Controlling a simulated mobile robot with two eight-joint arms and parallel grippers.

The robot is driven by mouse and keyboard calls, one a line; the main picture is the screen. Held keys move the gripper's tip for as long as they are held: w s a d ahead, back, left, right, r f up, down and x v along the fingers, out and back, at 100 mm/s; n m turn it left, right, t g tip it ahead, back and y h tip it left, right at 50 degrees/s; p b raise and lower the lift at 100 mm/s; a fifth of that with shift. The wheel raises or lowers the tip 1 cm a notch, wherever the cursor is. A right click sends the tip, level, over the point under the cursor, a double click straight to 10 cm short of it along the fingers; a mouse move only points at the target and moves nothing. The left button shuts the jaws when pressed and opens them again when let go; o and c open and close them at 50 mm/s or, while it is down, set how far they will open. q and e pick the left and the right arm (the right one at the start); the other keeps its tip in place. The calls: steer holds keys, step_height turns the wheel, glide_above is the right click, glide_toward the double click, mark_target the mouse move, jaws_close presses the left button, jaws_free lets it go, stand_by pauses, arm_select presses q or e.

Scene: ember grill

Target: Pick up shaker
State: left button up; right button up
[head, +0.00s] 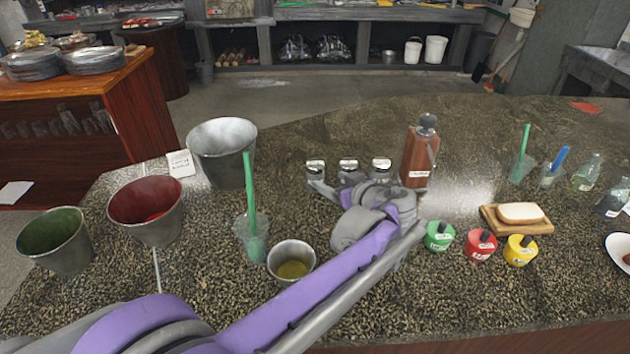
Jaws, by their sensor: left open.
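Three small shakers with shiny metal lids stand in a row near the middle of the counter: a left one (316,166), a middle one (348,165) and a right one (381,165). My left arm reaches in from the lower left. My left gripper (332,184) is open, low over the counter at the near side of the row, close to the left and middle shakers. Its fingers and wrist hide the lower parts of the shakers. I cannot tell whether a finger touches one. My right gripper is not in view.
A wooden dispenser (419,152) stands just right of the shakers. A cup with a green straw (252,235) and a small metal cup (291,262) are left of my arm. Green (439,237), red (481,246) and yellow (520,250) pots sit right. Metal buckets (223,150) stand left.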

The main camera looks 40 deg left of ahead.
mark_target(320, 176)
arm_select(q)
steer(key=x, duration=0.9)
steer(key=shift+s+a+r+b, duration=0.1)
steer(key=shift+s+a+b, duration=0.05)
steer(key=shift+b, duration=0.25)
steer(key=c, duration=0.9)
steer(key=shift+r, duration=0.1)
